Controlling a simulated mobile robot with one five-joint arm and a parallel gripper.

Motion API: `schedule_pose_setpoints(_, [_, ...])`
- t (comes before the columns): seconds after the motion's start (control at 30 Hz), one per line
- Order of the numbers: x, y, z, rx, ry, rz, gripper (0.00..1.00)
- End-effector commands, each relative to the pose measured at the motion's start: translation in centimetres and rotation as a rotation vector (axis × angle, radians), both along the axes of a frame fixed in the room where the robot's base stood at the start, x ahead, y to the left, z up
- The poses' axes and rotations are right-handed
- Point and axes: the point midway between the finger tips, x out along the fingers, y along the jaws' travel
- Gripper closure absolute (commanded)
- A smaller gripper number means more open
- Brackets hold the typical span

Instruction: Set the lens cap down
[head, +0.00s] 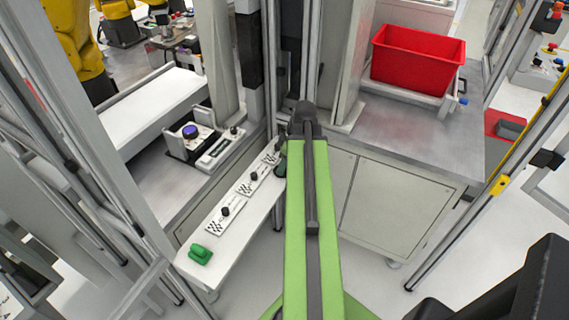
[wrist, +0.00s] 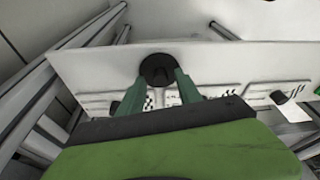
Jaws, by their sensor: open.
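A round black disc, which looks like the lens cap (wrist: 158,66), lies on the white bench top (wrist: 92,68) in the wrist view. My gripper (wrist: 160,80) has its two green fingers apart, with the tips at the near edge of the disc, one on each side. I cannot tell whether the fingers touch it. In the head view the white bench (head: 222,268) runs along the left of my green arm. Only a bit of dark green finger (head: 281,160) shows there, and the disc is hidden behind my arm.
White plates with checker patterns and black knobs (head: 226,211) lie along the bench. A green object (head: 200,254) sits at its near end. A metal post (head: 270,60) rises behind the bench. A grey cabinet (head: 385,205) stands to the right, with a red bin (head: 415,62) on top.

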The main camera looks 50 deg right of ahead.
Motion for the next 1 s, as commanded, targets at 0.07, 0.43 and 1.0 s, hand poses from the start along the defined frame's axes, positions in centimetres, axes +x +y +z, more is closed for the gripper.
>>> schedule_pose_setpoints(0.07, [-0.1,-0.1,1.0,0.000,0.000,-0.001,0.59])
schedule_pose_setpoints(0.43, [-1.9,-0.9,8.4,0.000,0.000,-0.002,0.59])
schedule_pose_setpoints(1.0, [-3.0,-1.5,11.6,0.000,0.000,-0.002,0.59])
